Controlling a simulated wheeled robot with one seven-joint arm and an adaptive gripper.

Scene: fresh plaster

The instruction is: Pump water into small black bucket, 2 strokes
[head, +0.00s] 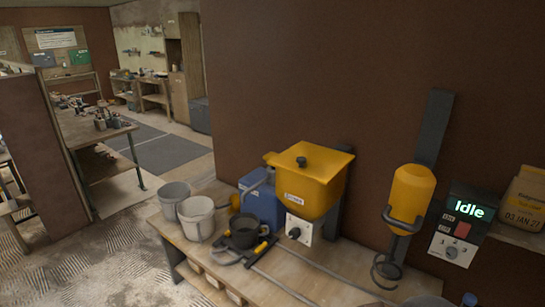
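The small black bucket (243,238) stands upright on the bench, on or just behind a flat dark item with yellow parts. A blue water container (263,208) stands right behind it, with a grey pump-like spout (257,184) on top that reaches toward the bucket. I cannot see inside the bucket well enough to tell whether it holds water. My gripper is not in view.
Two grey-white buckets (197,222) stand left of the black bucket. A yellow hopper (308,180) is close on the right. Farther right are a yellow mixer-like machine (411,193) and a control box (459,231) reading "Idle". The bench front (300,270) has bare space.

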